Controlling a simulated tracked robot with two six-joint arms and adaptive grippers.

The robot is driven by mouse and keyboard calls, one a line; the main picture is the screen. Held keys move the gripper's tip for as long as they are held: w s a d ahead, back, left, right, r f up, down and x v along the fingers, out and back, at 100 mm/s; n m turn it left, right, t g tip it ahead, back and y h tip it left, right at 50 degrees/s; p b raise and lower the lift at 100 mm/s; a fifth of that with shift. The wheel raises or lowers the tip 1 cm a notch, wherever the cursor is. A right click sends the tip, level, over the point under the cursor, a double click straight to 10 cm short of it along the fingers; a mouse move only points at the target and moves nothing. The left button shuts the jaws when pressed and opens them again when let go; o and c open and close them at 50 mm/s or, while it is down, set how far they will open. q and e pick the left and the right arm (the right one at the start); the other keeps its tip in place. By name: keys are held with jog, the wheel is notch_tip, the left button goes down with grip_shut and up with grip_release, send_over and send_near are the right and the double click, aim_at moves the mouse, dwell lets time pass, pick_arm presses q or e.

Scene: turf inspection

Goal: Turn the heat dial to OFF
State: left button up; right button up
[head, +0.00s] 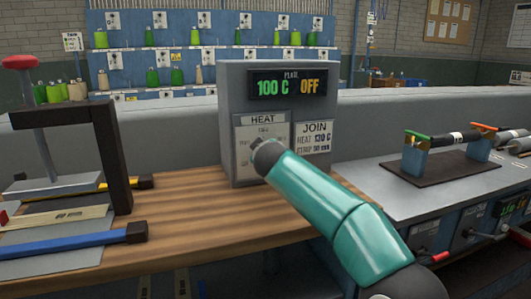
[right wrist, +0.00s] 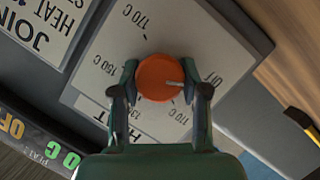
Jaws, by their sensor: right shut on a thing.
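The heat dial (right wrist: 158,77) is a round orange knob with a white pointer mark. The mark points right and slightly down in the right wrist view, close to the OFF label, slightly toward the 110 C side. My right gripper (right wrist: 161,88) is shut on the dial, one finger on each side. In the head view my teal right arm hides the dial on the HEAT panel (head: 248,127) of the grey box (head: 236,88). The display (head: 288,85) reads 100 C in green and OFF in orange. My left gripper is not in view.
A JOIN card (head: 312,138) is beside the HEAT panel. A dark press frame (head: 113,150) and a blue-handled tool (head: 70,245) are at left on the wooden bench (head: 190,240). A cable stand (head: 440,168) is at right. Bare wood lies left of the box.

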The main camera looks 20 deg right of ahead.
jog(key=o, duration=1.1)
jog(key=shift+d, duration=0.1)
jog(key=shift+o, duration=0.2)
jog(key=shift+s+r, duration=0.15)
jog(key=shift+s, duration=0.1)
jog(key=v, duration=1.1)
jog(key=shift+s, duration=0.2)
